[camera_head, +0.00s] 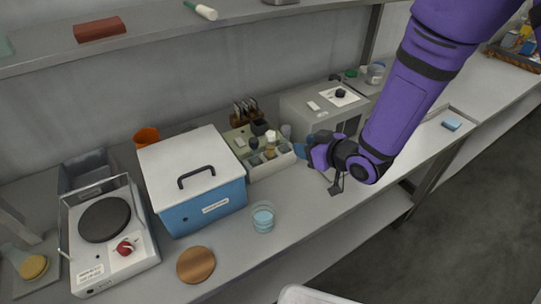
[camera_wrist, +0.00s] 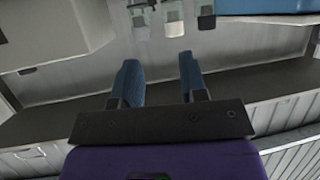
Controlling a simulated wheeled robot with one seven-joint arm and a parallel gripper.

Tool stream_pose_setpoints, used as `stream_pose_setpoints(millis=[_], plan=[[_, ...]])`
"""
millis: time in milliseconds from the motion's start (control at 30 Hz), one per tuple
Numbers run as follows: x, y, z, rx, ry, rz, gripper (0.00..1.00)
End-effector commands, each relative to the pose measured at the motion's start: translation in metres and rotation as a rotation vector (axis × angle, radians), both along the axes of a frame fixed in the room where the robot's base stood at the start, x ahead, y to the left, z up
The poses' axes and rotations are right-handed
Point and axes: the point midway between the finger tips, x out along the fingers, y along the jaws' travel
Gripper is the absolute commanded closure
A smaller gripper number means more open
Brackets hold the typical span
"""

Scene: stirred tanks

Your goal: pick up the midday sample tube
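My gripper (camera_head: 303,152) reaches in from the right, at the right edge of a pale divided tray (camera_head: 268,171) that holds several small jars and vials. In the wrist view my gripper (camera_wrist: 159,64) shows two blue fingers set apart, with nothing held between them. Beyond the fingertips in that view are several small clear containers, one of them a glass vessel (camera_wrist: 173,22). No readable label marks any of these as the midday sample tube, so I cannot tell which it is. My arm and fingers hide part of the tray's right side.
A blue cooler box (camera_head: 205,205) with a white lid stands left of the tray. A grey cabinet (camera_head: 300,107) stands behind my gripper. A glass beaker (camera_head: 263,217) and a round wooden disc (camera_head: 196,265) are in front. The bench is clear to the beaker's right.

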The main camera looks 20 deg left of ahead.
Motion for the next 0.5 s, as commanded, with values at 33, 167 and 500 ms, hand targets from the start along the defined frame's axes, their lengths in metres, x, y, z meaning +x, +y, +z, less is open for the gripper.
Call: stream_pose_setpoints(millis=[33,167,500], plan=[[-0.004,0.004,-0.006,0.008,0.003,0.015,0.61],[-0.007,0.014,-0.014,0.025,0.001,0.034,0.61],[0.012,0.051,-0.03,0.026,0.0,0.035,0.61]])
